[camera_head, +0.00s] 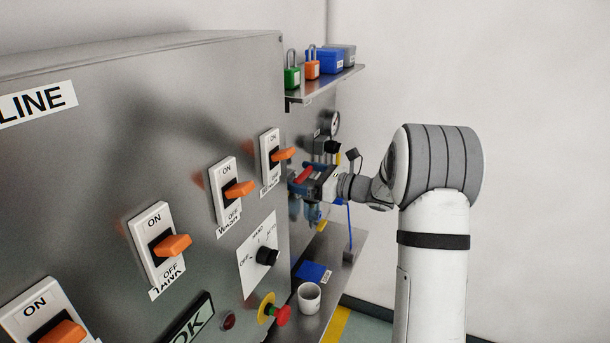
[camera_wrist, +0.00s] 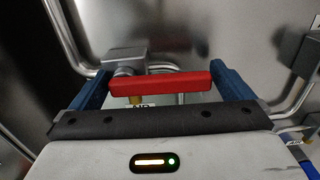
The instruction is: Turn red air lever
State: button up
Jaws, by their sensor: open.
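The red air lever (camera_wrist: 160,84) lies level across the wrist view, in front of a grey valve body with metal pipes. It also shows as a small red bar (camera_head: 304,174) in the head view, beyond the panel's edge. My gripper (camera_wrist: 160,90) is open, with one blue finger at each side of the lever. The lever spans most of the gap between the fingers. The right finger is at or very near the lever's right end; I cannot tell whether it touches. Part of the valve behind the lever is hidden.
The switch panel (camera_head: 200,100) with orange toggles stands at the left. A white mug (camera_head: 309,297) and a blue item (camera_head: 313,271) sit on a ledge below. A gauge (camera_head: 333,123) is behind.

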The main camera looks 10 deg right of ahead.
jog(key=shift+c, duration=0.3)
jog(key=shift+d, duration=0.1)
jog(key=c, duration=1.1)
